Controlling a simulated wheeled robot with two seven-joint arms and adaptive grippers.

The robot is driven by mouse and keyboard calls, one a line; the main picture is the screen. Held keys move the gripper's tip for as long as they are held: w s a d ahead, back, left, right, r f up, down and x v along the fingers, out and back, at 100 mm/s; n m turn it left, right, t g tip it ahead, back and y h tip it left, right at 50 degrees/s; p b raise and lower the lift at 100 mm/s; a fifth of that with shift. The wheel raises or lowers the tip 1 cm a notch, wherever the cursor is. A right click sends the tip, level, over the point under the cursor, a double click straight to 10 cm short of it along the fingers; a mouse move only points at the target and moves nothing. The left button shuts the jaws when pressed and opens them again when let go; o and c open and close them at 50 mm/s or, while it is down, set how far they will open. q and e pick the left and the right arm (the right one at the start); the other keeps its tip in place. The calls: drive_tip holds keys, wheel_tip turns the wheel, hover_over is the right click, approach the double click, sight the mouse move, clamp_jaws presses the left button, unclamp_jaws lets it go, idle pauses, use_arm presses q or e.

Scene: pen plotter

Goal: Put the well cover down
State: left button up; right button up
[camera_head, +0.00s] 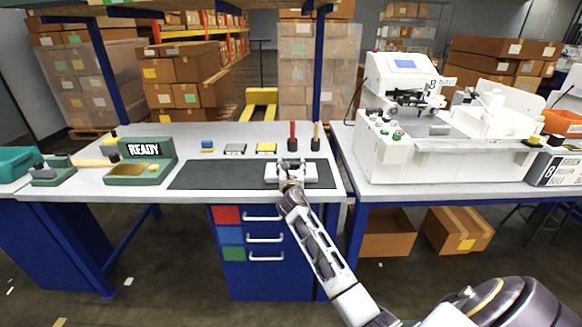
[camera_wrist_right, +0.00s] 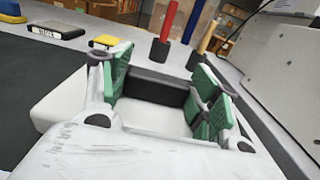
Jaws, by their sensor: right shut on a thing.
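The well cover (camera_head: 311,171) appears as a white block with a dark grip bar, over the right part of the dark mat (camera_head: 220,176). My right gripper (camera_head: 291,172) reaches it from the front. In the right wrist view, the green-padded fingers of the right gripper (camera_wrist_right: 162,84) are shut on the dark bar of the well cover (camera_wrist_right: 68,102). The white body spreads out on both sides below the fingers. I cannot tell whether its underside touches the mat. My left gripper is not in view.
Behind the mat stand a red-handled tool (camera_head: 292,136), a yellow-handled tool (camera_head: 316,137) and small blue, grey and yellow blocks (camera_head: 266,148). A green READY stand (camera_head: 160,157) is left. A white machine (camera_head: 405,130) stands on the right table. The mat's left part is clear.

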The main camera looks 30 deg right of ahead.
drive_tip(key=shift+f, duration=0.1)
drive_tip(key=o, duration=1)
drive_tip(key=shift+o, duration=0.3)
